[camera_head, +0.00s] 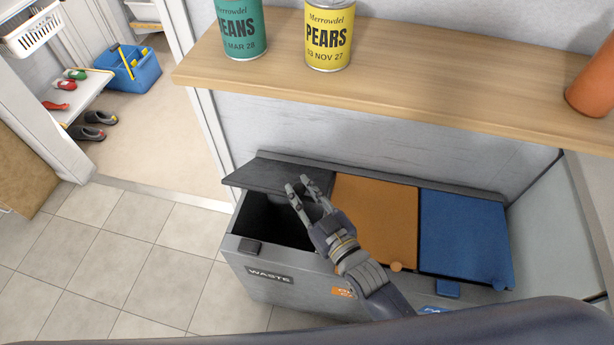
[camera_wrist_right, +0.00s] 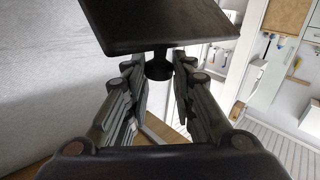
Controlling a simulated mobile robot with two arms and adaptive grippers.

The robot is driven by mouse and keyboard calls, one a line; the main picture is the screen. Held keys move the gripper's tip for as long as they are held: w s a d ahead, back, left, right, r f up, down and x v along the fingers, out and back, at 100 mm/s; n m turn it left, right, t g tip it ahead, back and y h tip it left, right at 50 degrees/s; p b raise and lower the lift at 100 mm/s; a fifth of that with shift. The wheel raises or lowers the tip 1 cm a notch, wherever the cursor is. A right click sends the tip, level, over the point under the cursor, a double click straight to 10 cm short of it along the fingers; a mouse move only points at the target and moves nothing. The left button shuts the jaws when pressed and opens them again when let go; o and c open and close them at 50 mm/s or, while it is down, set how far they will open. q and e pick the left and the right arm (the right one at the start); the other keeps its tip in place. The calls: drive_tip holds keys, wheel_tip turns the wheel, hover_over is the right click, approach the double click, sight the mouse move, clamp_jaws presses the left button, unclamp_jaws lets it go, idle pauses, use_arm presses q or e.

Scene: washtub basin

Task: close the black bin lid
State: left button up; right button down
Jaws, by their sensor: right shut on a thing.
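The black bin lid (camera_head: 272,175) stands partly raised over the left compartment of a grey bin unit (camera_head: 300,294), whose front label reads WASTE (camera_head: 269,275). The dark inside of that compartment (camera_head: 262,216) shows below the lid. My right gripper (camera_head: 298,183) is at the lid's right part, above the opening. In the right wrist view, the lid (camera_wrist_right: 160,22) fills the top, and its round black knob (camera_wrist_right: 158,66) sits between my fingertips (camera_wrist_right: 159,73). The gripper is shut on this knob. In the head view the knob is hidden by my fingers. My left gripper is not in view.
An orange lid (camera_head: 376,217) and a blue lid (camera_head: 464,235) lie closed to the right. A wooden shelf (camera_head: 430,75) overhangs the back of the unit, carrying a green can (camera_head: 240,28), a yellow can (camera_head: 330,35) and a terracotta pot (camera_head: 592,85). Tiled floor at left is clear.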

drive_tip(key=shift+s+a+f+b, duration=0.25)
drive_tip(key=shift+s+f, duration=0.35)
drive_tip(key=shift+f, duration=0.3)
drive_tip(key=shift+s+a+f+b, duration=0.1)
drive_tip(key=shift+s+f+b, duration=0.1)
drive_tip(key=shift+s+f, duration=0.55)
drive_tip(key=shift+w+f, duration=0.15)
drive_tip(key=shift+w, duration=0.05)
drive_tip(key=c, duration=1.4)
unclamp_jaws()
drive_tip(key=shift+o, duration=0.2)
drive_tip(key=shift+w, duration=0.1)
drive_tip(key=v, duration=1.2)
drive_tip(key=shift+r, duration=0.2)
